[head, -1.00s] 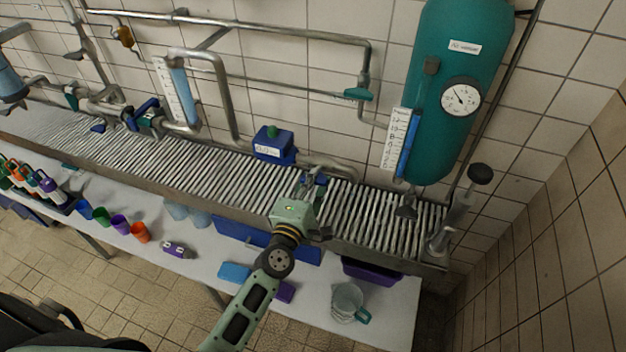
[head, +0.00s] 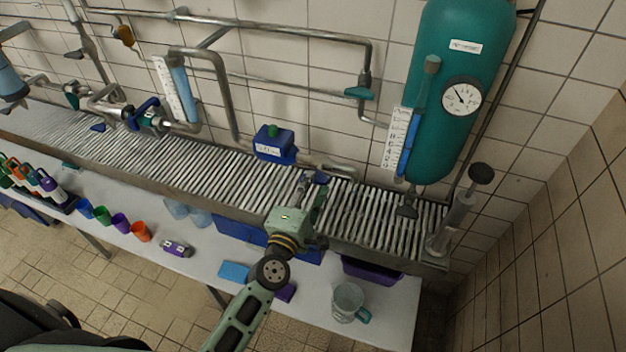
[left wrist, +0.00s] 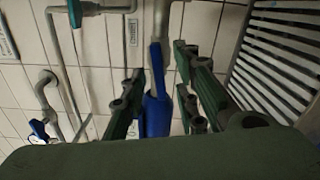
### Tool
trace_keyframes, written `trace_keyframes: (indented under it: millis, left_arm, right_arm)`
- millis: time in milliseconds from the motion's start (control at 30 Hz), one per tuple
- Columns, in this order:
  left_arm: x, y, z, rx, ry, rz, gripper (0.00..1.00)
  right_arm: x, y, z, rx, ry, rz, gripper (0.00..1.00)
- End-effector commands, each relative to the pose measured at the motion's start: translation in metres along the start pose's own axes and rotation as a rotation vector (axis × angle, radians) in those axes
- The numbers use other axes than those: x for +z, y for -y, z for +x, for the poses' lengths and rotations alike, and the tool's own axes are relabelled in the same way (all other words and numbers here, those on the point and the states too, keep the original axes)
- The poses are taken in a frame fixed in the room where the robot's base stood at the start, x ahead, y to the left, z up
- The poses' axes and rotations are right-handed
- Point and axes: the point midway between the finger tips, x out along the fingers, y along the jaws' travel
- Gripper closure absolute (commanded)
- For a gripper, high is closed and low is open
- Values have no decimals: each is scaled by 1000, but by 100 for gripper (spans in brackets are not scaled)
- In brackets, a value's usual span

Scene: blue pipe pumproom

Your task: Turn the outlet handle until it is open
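The outlet handle is a blue lever (head: 321,178) on the pipe at the back of the slatted rack, just past my left gripper (head: 312,190) in the head view. In the left wrist view the blue handle (left wrist: 157,112) stands upright in the picture between the two green fingers of my left gripper (left wrist: 165,88). The fingers are apart, with a clear gap to the right finger. The left finger is close to the handle; I cannot tell whether they touch. My right gripper is not in view.
A blue box with a green knob (head: 273,143) sits left of the handle. A teal tank (head: 455,100) with a gauge hangs on the right. The slatted rack (head: 375,212) lies under the pipes. A glass jug (head: 347,300) and cups stand on the white table below.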

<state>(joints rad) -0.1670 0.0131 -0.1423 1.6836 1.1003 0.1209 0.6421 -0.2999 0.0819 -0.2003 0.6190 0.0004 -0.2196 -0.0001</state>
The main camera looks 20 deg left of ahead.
Motion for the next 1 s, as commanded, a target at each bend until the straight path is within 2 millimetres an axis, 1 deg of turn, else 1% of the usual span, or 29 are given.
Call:
trace_keyframes:
  millis: [33,200,300,400,500,600,867,933,1000]
  left_arm:
    - [0,2,-13,-4,0,2,72]
    - [0,2,-50,-4,1,1,72]
    - [-1,2,-69,-4,0,2,72]
    - [0,2,-82,-4,1,2,72]
    - [0,1,-91,-2,-1,1,72]
    - [0,0,-94,-1,-1,0,72]
    - [0,0,-94,-1,-1,0,72]
    - [-2,1,-95,1,-1,23,72]
    - [-10,3,-96,5,-2,110,72]
  right_arm:
    - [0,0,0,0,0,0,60]
    - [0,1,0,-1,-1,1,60]
    - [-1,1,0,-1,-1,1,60]
    - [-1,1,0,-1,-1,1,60]
    - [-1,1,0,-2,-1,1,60]
    - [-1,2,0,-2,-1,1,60]
    - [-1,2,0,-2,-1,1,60]
    - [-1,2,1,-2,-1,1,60]
    - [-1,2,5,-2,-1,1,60]
